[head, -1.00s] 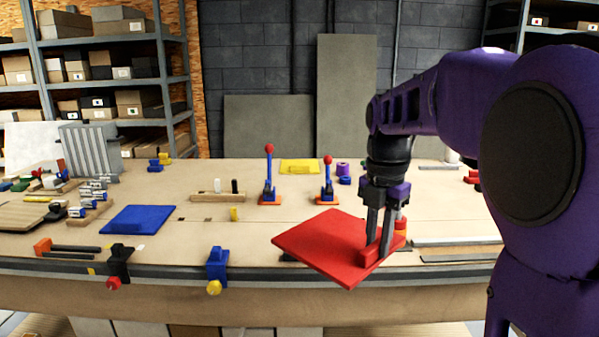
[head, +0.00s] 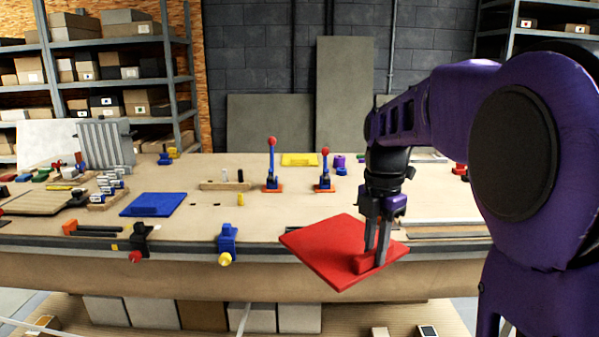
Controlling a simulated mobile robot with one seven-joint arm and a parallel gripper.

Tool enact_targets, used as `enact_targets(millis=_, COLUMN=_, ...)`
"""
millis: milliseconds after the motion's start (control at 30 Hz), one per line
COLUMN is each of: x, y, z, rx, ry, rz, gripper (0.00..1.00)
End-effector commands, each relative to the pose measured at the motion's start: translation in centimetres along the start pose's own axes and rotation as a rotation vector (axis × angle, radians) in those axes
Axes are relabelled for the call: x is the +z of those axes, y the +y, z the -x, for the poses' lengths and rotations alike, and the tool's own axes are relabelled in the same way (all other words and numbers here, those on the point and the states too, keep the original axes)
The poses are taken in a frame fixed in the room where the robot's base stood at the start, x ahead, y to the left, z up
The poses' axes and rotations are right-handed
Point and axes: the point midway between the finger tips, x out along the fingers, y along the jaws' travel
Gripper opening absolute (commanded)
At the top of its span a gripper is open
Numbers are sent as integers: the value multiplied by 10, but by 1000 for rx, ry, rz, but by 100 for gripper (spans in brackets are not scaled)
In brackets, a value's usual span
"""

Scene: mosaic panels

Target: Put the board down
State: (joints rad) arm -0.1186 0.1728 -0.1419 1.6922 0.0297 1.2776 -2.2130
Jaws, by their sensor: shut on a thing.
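The red board (head: 325,250) is a flat square panel with a red grip block (head: 364,264) on top near its right side. My gripper (head: 375,254) is shut on that block and holds the board. The board looks roughly level and overlaps the front edge of the workbench (head: 270,232) in the picture. I cannot tell how high it is above the bench. A blue board (head: 153,204) lies on the left of the bench and a yellow board (head: 300,160) lies at the back.
Two red-knobbed levers (head: 271,165) stand mid-bench. A blue clamp (head: 227,243) and a black clamp (head: 141,240) sit on the front edge. A wooden strip (head: 225,186) with pegs lies behind.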

Motion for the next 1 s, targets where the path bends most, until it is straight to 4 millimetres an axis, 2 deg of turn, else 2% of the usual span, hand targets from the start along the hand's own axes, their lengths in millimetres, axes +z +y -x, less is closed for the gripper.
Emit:
enact_targets(millis=267, x=2, y=9, z=-58, rx=-1, ry=11, rz=-451, gripper=0)
enact_targets(millis=500, x=0, y=11, z=-113, rx=-2, ry=15, rz=-916, gripper=0)
enact_targets(millis=800, x=-4, y=3, z=-179, rx=-7, ry=11, rz=-1503, gripper=0)
enact_targets(millis=1000, x=-8, y=-7, z=-216, rx=-5, ry=2, rz=-1866, gripper=0)
